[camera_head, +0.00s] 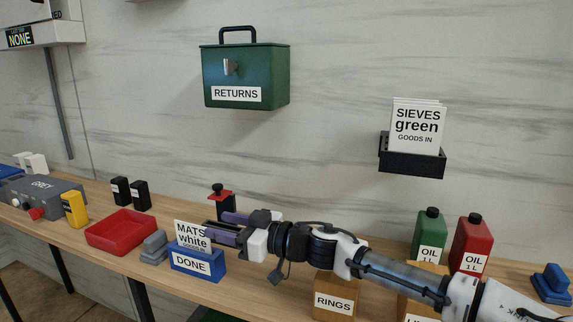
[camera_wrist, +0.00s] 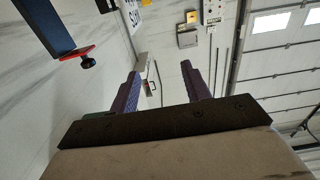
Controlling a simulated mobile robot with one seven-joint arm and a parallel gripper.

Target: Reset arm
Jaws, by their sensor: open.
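My arm reaches in from the lower right in the head view. My gripper (camera_head: 222,224) is open and points left, above the wooden bench. In the wrist view its two purple fingers (camera_wrist: 165,90) stand apart with nothing between them. The blue DONE box (camera_head: 197,264) stands on the bench just below the gripper, with a card reading MATS white (camera_head: 191,236) upright in it. The gripper overlaps the box's right side in the picture; I see no clear contact. A black post with a red collar (camera_head: 220,200) stands behind the fingers.
A red tray (camera_head: 121,231), grey blocks (camera_head: 154,246) and a yellow box (camera_head: 74,209) lie to the left. The RINGS box (camera_head: 334,298), green oil bottle (camera_head: 428,238) and red oil bottle (camera_head: 471,244) stand near my arm. The green RETURNS box (camera_head: 246,76) hangs on the wall.

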